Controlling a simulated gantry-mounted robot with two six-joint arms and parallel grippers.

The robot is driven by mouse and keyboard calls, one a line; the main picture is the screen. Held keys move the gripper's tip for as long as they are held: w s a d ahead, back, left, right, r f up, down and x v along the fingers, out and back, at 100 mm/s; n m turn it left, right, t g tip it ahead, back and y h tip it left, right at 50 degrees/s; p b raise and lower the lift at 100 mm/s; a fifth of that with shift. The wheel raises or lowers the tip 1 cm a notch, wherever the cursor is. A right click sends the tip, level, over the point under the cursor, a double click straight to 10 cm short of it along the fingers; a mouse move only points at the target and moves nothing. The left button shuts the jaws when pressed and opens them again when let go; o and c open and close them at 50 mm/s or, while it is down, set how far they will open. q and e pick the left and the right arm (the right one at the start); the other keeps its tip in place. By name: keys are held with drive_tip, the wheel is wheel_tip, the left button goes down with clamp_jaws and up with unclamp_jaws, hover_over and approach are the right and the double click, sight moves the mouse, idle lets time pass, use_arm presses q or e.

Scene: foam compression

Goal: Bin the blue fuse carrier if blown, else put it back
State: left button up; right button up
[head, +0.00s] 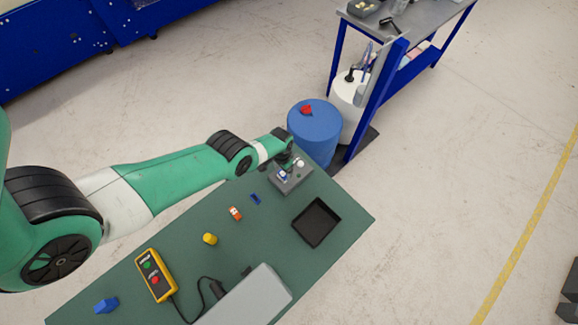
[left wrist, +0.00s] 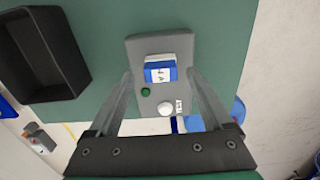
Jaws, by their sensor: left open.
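The blue fuse carrier (left wrist: 160,75) has a white top and a printed label. It sits on the grey test block (left wrist: 137,48), and shows small in the head view (head: 283,174). The block carries a green round spot (left wrist: 145,92), a white round button (left wrist: 166,110) and a "TEST" label. I cannot tell whether the green spot is lit. My left gripper (left wrist: 160,72) is open and empty, with a finger on each side of the carrier in the picture, apart from it. In the head view the gripper (head: 285,160) is over the block's far side. My right gripper is out of view.
A black open tray (head: 316,222) lies empty on the green table (head: 190,270). A blue drum (head: 314,135) stands past the far edge.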

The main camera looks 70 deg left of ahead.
use_arm(q)
drive_tip(key=shift+f+b, duration=0.45)
drive_tip(key=shift+f, duration=0.4)
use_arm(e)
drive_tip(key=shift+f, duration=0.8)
use_arm(q)
clamp_jaws()
drive_tip(key=shift+r, duration=0.15)
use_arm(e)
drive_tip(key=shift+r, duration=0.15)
